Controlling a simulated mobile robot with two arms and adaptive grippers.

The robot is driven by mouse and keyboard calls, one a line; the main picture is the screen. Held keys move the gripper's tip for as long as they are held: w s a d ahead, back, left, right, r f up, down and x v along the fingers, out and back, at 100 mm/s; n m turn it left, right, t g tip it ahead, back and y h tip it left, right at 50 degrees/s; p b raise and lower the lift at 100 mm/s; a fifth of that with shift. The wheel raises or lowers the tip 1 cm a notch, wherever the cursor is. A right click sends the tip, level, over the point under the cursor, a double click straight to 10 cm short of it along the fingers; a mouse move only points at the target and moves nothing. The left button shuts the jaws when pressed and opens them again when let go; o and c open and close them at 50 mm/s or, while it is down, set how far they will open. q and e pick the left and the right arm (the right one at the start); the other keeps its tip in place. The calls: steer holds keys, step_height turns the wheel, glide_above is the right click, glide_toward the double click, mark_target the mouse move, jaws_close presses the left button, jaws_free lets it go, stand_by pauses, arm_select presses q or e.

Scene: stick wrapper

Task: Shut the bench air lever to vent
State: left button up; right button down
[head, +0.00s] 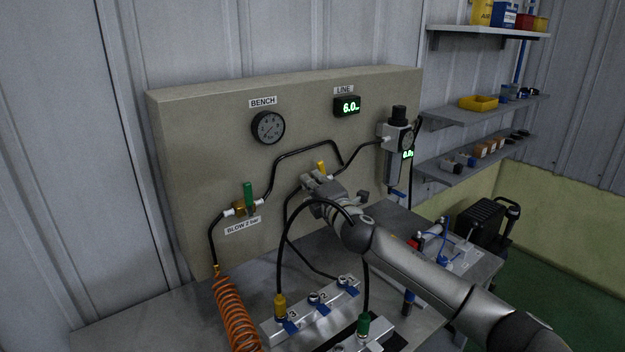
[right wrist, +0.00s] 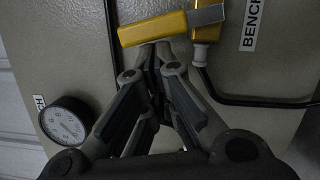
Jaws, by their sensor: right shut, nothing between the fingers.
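The bench air lever is a yellow handle (head: 321,167) on the pipe in the middle of the panel. In the head view it stands up, partly hidden by my right gripper (head: 316,180). In the right wrist view the yellow lever (right wrist: 155,29) has a grey end and lies across the pipe direction at its valve body. My right gripper (right wrist: 163,52) is shut and empty, its fingertips close against the lever's side; I cannot tell whether they touch. The bench gauge (head: 268,127) also shows in the right wrist view (right wrist: 66,122); its reading is too small. My left gripper is out of view.
A green lever (head: 248,195) on the blow valve stands up at the left. The line display (head: 347,107) reads 6.0. A regulator (head: 397,145) is at the panel's right. A manifold (head: 310,316) with hoses and an orange coil (head: 232,315) are below.

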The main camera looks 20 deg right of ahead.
steer(key=m+p, duration=0.1)
steer(key=d+r+m+p, duration=0.1)
steer(key=p, duration=0.1)
steer(key=shift+w+r+m, duration=0.15)
steer(key=shift+w+m, duration=0.05)
steer(key=shift+m, duration=0.2)
